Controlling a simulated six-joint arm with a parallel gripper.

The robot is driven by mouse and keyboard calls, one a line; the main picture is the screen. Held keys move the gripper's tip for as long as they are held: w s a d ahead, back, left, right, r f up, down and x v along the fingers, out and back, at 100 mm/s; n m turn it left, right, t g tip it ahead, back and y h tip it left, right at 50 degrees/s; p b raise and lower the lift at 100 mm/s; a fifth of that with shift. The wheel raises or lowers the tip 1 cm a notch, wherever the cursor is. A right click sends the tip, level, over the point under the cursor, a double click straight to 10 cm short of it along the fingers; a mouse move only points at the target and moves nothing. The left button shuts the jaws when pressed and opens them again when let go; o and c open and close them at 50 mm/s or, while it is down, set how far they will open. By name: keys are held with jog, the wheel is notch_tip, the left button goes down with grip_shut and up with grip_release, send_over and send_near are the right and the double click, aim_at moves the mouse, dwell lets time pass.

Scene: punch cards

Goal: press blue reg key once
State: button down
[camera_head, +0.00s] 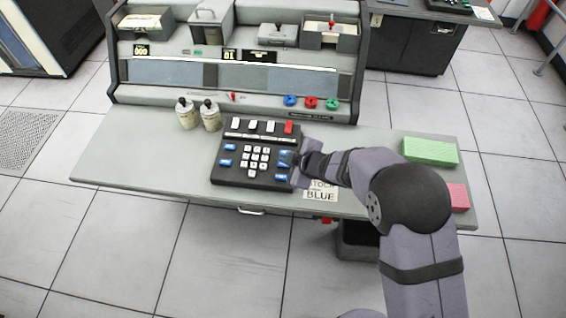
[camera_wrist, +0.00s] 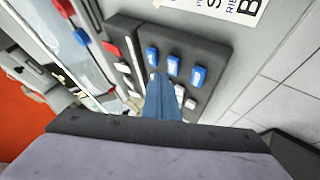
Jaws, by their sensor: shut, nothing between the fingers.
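A dark keypad (camera_head: 222,178) sits on the grey desk, with white keys in the middle and blue keys at both sides. In the wrist view three blue keys stand in a row: one (camera_wrist: 152,56), a middle one (camera_wrist: 173,65) and one (camera_wrist: 197,76). I cannot read their labels, so I cannot tell which is the reg key. My gripper (camera_head: 293,158) is shut and empty over the right side of the keypad, by the right-hand blue keys. In the wrist view its tip (camera_wrist: 161,80) is just below that row and hides some white keys. I cannot tell whether it touches.
Two cream bottles (camera_head: 210,115) stand left of the keypad. A printed card (camera_head: 321,192) lies to its right, partly behind my arm. A green card stack (camera_head: 430,151) and a pink one (camera_head: 459,197) are farther right. The desk's left part is clear.

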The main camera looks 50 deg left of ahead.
aim_at(286, 167)
jog(key=shift+r, duration=0.15)
notch_tip(286, 167, up, 5)
jog(key=p, duration=0.5)
jog(key=shift+w+d+f, duration=0.1)
jog(key=shift+f, duration=0.1)
dwell(0.5)
